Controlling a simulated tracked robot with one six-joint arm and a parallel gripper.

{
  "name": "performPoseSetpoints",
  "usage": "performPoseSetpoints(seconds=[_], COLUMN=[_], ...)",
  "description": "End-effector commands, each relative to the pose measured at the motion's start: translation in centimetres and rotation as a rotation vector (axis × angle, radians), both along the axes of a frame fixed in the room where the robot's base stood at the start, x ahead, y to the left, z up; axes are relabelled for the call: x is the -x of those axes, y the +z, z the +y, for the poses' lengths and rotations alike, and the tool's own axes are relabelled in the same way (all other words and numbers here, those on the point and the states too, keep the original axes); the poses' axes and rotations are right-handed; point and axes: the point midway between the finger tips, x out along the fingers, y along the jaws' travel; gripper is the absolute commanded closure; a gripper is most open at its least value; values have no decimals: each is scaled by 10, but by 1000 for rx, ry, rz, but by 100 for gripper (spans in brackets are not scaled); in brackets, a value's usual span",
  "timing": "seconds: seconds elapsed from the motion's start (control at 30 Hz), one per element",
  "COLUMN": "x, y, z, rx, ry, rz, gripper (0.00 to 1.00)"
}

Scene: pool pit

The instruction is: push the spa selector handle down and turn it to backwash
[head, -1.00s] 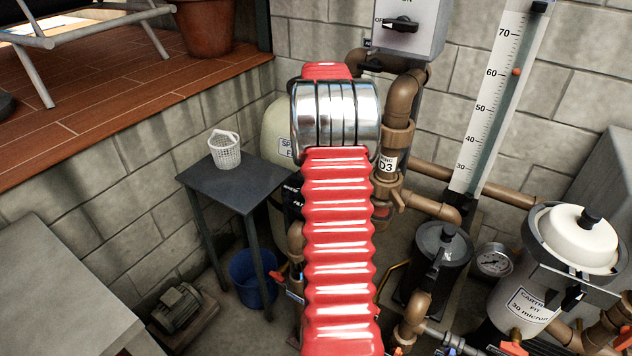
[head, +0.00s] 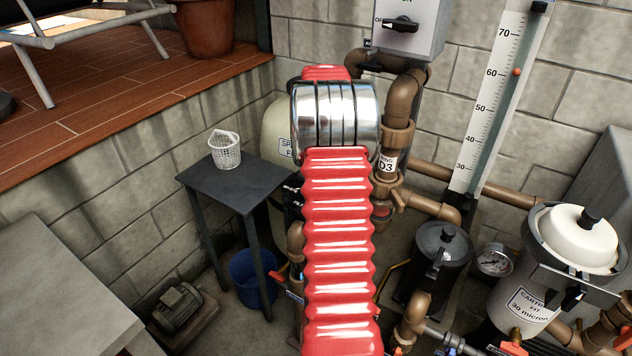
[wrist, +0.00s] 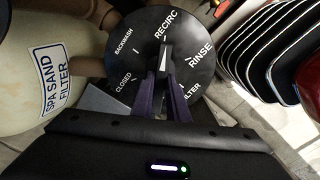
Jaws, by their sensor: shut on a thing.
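In the wrist view the selector's round black dial (wrist: 205,72) fills the upper middle, with white words BACKWASH, RECIRC, RINSE, FILTER and CLOSED around it. My gripper (wrist: 165,75) has its dark purple fingers closed on the black selector handle (wrist: 166,54). The handle's visible end points up toward RECIRC, and BACKWASH is to its left. The fingers hide the dial's lower middle. I cannot tell whether the handle is pushed down. The cream spa sand filter (wrist: 35,75), with its label, is at the left. In the head view my red arm hides the gripper and handle.
In the head view a dark side table (head: 228,187) with a white basket (head: 225,150) stands left of my arm. Brown pipes (head: 398,110) rise behind it. A dark-lidded pump (head: 442,245) and a cartridge filter (head: 530,290) stand to the right.

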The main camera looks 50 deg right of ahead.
Motion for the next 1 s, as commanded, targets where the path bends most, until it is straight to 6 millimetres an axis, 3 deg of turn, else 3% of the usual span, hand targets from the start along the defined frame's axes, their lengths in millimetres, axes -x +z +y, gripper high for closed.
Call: performPoseSetpoints(seconds=[1.0], x=[0], y=[-7], z=[0], rx=[0], ry=[0], rz=[0], gripper=[100])
